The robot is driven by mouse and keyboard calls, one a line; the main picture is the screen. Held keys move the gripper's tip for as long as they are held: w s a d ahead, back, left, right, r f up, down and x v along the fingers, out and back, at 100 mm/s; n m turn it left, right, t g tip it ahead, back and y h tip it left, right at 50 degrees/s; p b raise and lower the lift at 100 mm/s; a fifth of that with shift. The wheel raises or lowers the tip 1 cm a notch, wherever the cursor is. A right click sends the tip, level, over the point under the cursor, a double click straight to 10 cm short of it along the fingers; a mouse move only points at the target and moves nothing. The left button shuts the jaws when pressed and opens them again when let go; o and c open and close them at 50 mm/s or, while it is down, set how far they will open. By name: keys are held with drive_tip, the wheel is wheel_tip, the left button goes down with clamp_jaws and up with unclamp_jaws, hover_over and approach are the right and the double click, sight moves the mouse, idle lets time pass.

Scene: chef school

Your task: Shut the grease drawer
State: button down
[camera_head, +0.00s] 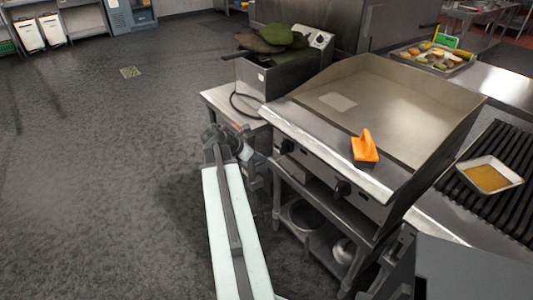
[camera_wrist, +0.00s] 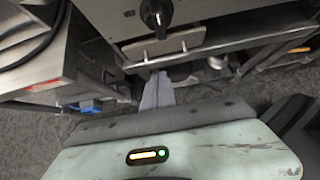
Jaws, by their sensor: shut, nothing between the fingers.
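The griddle (camera_head: 385,105) stands on a steel stand at centre right, with black knobs along its front. In the wrist view a pale flat drawer-like front (camera_wrist: 165,46) lies just under a black knob; I take it for the grease drawer. How far it sticks out I cannot tell. My gripper (camera_wrist: 157,82) is shut and empty, its grey fingers pointing at that front from just below it in the picture. Contact is not clear. In the head view my gripper (camera_head: 224,137) is left of the griddle's front, small and dark; the drawer is hard to make out there.
An orange scraper-like tool (camera_head: 365,147) lies on the griddle's front ledge. A fryer (camera_head: 275,75) with dark green items stands behind left. A lower shelf (camera_head: 325,235) holds pans. A grill with a tray (camera_head: 490,176) is at right. The floor at left is clear.

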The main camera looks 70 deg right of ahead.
sight(287, 160)
drive_tip(key=s+r+m+g+h+b, duration=0.1)
drive_tip(key=s+r+g+h+b, duration=0.2)
drive_tip(key=b, duration=0.4)
drive_tip(key=w+a+f+n+g+h+b, duration=0.1)
drive_tip(key=w+a+f+h+b, duration=0.15)
drive_tip(key=f+b, duration=0.5)
drive_tip(key=w+a+f+h+b, duration=0.1)
drive_tip(key=f+h+b, duration=0.25)
drive_tip(key=b, duration=0.75)
drive_tip(key=shift+y, duration=0.5)
drive_tip(key=x, duration=1.4)
drive_tip(key=shift+f, duration=0.3)
drive_tip(key=shift+s+d, duration=0.1)
